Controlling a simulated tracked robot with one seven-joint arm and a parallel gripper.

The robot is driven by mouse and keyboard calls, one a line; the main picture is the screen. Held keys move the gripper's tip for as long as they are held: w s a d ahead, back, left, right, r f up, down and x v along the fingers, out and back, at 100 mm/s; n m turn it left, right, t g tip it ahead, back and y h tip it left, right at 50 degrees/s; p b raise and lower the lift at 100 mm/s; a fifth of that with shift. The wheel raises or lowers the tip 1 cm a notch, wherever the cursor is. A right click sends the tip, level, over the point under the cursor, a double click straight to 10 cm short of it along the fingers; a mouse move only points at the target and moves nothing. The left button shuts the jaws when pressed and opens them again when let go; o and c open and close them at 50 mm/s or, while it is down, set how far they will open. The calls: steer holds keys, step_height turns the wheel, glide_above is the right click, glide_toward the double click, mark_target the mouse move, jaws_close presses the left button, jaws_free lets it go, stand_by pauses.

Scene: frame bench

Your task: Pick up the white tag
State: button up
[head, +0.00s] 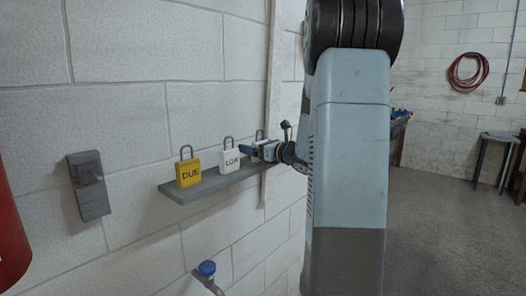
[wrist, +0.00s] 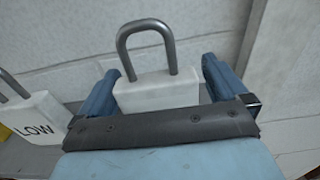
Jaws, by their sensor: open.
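A white padlock-shaped tag with a grey shackle (wrist: 157,92) stands upright between the two blue fingers of my gripper (wrist: 158,74) in the wrist view. The fingers are open, one on each side, with a gap showing at the right; the lower front of the tag is hidden behind my gripper's dark bar. In the head view my gripper (head: 260,151) is at the shelf's far end and mostly covers this tag. A second white tag marked LOW (head: 229,161) stands to its left, and it also shows in the wrist view (wrist: 36,118).
A yellow tag marked DUE (head: 189,173) stands at the near end of the grey wall shelf (head: 222,184). A grey wall box (head: 88,185) is at the left. A blue knob (head: 207,269) is below the shelf. A pale vertical post (head: 277,95) stands behind my gripper.

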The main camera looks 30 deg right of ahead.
steer(key=shift+w, duration=0.1)
steer(key=shift+c, duration=0.3)
steer(key=c, duration=1)
steer(key=shift+r, duration=0.1)
steer(key=shift+r, duration=0.25)
step_height(320, 180, up, 2)
steer(key=shift+r, duration=0.25)
steer(key=s+a+r, duration=0.3)
steer(key=s+r, duration=0.6)
steer(key=s, duration=0.4)
steer(key=shift+s+a+r, duration=0.2)
steer(key=shift+s+r, duration=0.1)
steer(key=shift+r, duration=0.1)
